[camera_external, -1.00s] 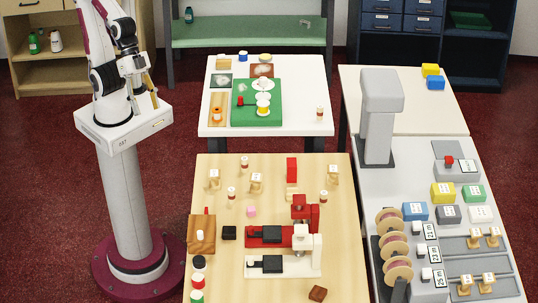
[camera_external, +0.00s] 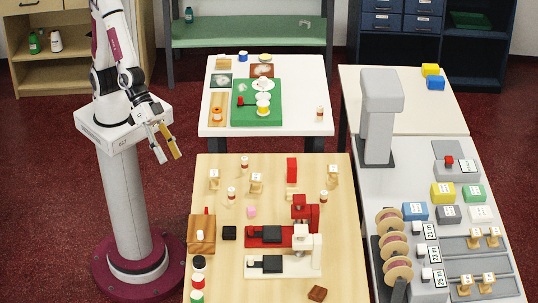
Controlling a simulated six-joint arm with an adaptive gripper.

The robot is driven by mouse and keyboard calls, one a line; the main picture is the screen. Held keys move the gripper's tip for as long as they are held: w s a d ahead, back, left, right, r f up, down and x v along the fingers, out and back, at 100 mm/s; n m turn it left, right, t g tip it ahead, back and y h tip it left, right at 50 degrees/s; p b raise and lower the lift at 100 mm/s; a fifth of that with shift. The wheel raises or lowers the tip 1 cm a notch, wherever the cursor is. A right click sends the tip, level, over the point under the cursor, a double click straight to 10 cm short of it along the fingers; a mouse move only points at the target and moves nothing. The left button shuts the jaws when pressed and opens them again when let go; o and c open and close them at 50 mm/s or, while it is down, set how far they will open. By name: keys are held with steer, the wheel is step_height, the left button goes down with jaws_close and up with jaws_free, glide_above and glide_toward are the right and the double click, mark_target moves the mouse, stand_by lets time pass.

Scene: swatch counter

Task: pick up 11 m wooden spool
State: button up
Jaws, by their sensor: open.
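Several wooden spools with white labels are in view; the label print is too small to read, so I cannot tell which is the 11 m one. On the light wooden table stand a left wooden spool (camera_external: 214,180), a middle wooden spool (camera_external: 256,183) and a right wooden spool (camera_external: 333,175). More wooden spools stand in the grey tray on the right counter, a back pair (camera_external: 474,239) and a front pair (camera_external: 464,285). My gripper (camera_external: 170,158) is open and empty, in the air left of the wooden table, apart from every spool.
Two sewing-machine-like models, red (camera_external: 268,235) and white (camera_external: 285,267), occupy the wooden table's middle. A brown box (camera_external: 201,238) is at its left edge. The white table (camera_external: 300,110) with a green mat (camera_external: 246,117) stands behind. A tall grey machine (camera_external: 380,105) rises on the right counter.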

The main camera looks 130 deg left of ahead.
mark_target(215, 179)
steer(key=a+f+n+y, duration=0.1)
steer(key=a+f+y, duration=0.1)
steer(key=f, duration=0.3)
steer(key=w+a+f+n+t+y, duration=0.1)
steer(key=a+f+n+y, duration=0.1)
steer(key=f, duration=0.4)
steer(key=w+a+f+n+y, duration=0.1)
steer(key=a+f+y, duration=0.2)
steer(key=f+y, duration=0.2)
steer(key=shift+w+a+f, duration=0.2)
steer(key=shift+f, duration=0.35)
steer(key=s+a+y, duration=0.1)
steer(key=s+a+f+y, duration=0.1)
steer(key=s+y, duration=0.1)
steer(key=s+a+t+y, duration=0.1)
steer(key=s, duration=0.1)
steer(key=shift+a+f+y, duration=0.15)
steer(key=shift+f+y, duration=0.15)
steer(key=shift+s+a+r+y, duration=0.1)
steer(key=shift+s+a+y, duration=0.25)
steer(key=shift+s, duration=0.25)
steer(key=shift+x, duration=1.25)
steer(key=shift+w, duration=0.1)
